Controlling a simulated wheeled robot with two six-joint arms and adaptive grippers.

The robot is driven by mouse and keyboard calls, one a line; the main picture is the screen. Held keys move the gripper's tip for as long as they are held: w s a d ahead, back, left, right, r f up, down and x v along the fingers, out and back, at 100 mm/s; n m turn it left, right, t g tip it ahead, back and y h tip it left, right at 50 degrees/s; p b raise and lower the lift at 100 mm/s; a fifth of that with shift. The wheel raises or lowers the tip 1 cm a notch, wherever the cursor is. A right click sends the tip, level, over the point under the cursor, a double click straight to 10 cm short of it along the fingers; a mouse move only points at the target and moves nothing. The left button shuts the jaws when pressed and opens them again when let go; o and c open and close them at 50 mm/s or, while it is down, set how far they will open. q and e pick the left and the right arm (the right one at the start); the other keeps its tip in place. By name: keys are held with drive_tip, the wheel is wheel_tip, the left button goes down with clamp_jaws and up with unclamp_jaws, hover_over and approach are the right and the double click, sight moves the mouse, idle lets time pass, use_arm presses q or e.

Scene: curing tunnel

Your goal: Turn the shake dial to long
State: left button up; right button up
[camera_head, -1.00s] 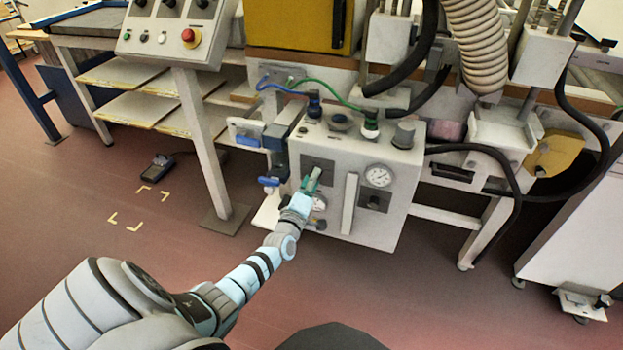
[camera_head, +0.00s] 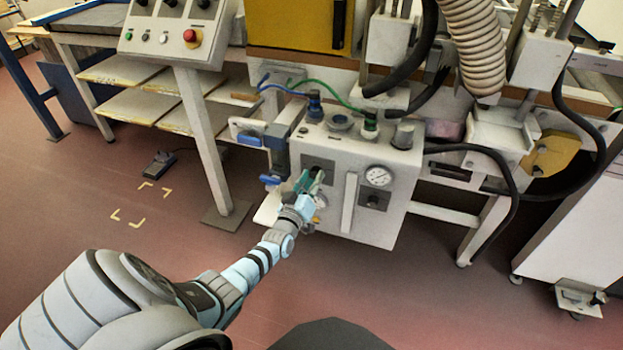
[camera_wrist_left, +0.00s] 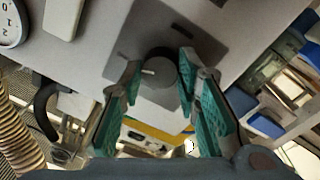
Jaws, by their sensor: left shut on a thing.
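A round grey dial (camera_wrist_left: 162,66) with a white pointer line sits on a dark square plate (camera_wrist_left: 133,37) on the white machine box's front. In the wrist view its pointer line points left. My left gripper (camera_wrist_left: 158,78) has its green fingers on both sides of the dial and is shut on it. In the head view the left gripper (camera_head: 310,181) reaches the dark plate (camera_head: 319,163) at the box's upper left, and its fingers hide most of the dial. I cannot read any label beside the dial. My right gripper is not in view.
The white box (camera_head: 388,227) also carries a pressure gauge (camera_head: 378,176), a second dark-plated knob (camera_head: 373,199) and a vertical white handle (camera_head: 349,203). Blue-handled valves (camera_head: 270,180) stand close left of my gripper. Hoses hang at the right. The floor in front is clear.

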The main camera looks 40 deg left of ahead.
use_arm(q)
drive_tip(key=shift+f, duration=0.15)
drive_tip(key=o, duration=1.2)
drive_tip(key=shift+c, duration=0.2)
drive_tip(key=v, duration=1.2)
